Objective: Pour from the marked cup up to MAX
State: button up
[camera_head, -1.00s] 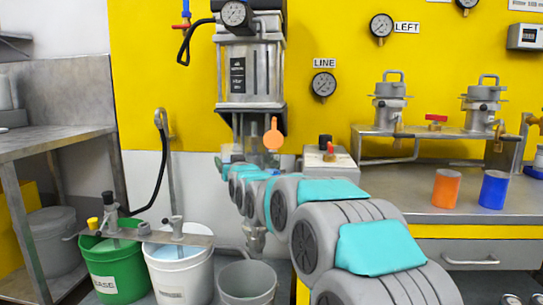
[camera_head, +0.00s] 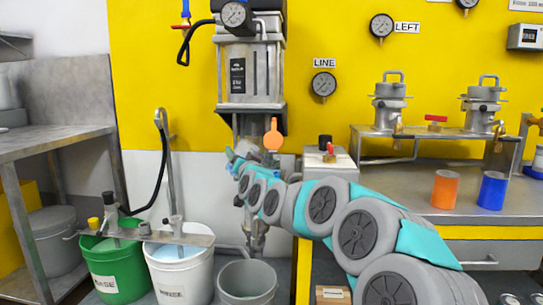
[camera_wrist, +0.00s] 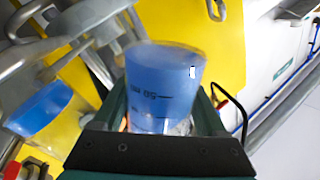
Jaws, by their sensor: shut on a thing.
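In the wrist view a blue cup-like vessel (camera_wrist: 160,85) stands between my gripper's fingers, with dark graduation marks, a "50" and a small white patch near its top. My gripper (camera_wrist: 160,118) is shut on it. In the head view my gripper (camera_head: 236,160) is small and partly hidden by my arm, below the grey wall-mounted machine, with a bit of blue at it. Another blue round vessel (camera_wrist: 45,105) shows at the left of the wrist view. I cannot make out a MAX mark or a liquid level.
An orange cup (camera_head: 446,189) and a blue cup (camera_head: 493,190) stand on the right counter (camera_head: 400,200). Green (camera_head: 114,268), white (camera_head: 180,273) and grey (camera_head: 247,282) buckets stand below left.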

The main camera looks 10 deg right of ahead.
aim_at(244, 144)
jog(key=shift+m, duration=0.6)
jog(key=r, duration=0.1)
jog(key=r+p, duration=0.1)
jog(key=r, duration=0.2)
jog(key=shift+s+d+r+p, duration=0.1)
jog(key=shift+d+r+p, duration=0.15)
jog(key=shift+d+p, duration=0.1)
jog(key=shift+d+r, duration=0.15)
jog(key=shift+r, duration=0.2)
jog(key=shift+d+r+m+t+h+p, duration=0.1)
jog(key=shift+r+m+t+h+p, duration=0.15)
jog(key=shift+m, duration=0.35)
jog(key=shift+d+r+m+t+h+p, duration=0.1)
jog(key=shift+r+m+t+p, duration=0.1)
jog(key=shift+m+p, duration=0.3)
jog(key=shift+a+f+m+b, duration=0.1)
jog(key=shift+f+m+b, duration=0.45)
jog(key=shift+f+m, duration=0.55)
dwell(1.8)
jog(key=shift+f+m+h, duration=0.15)
jog(key=shift+m+h, duration=0.2)
jog(key=shift+m, duration=0.45)
dwell(1.5)
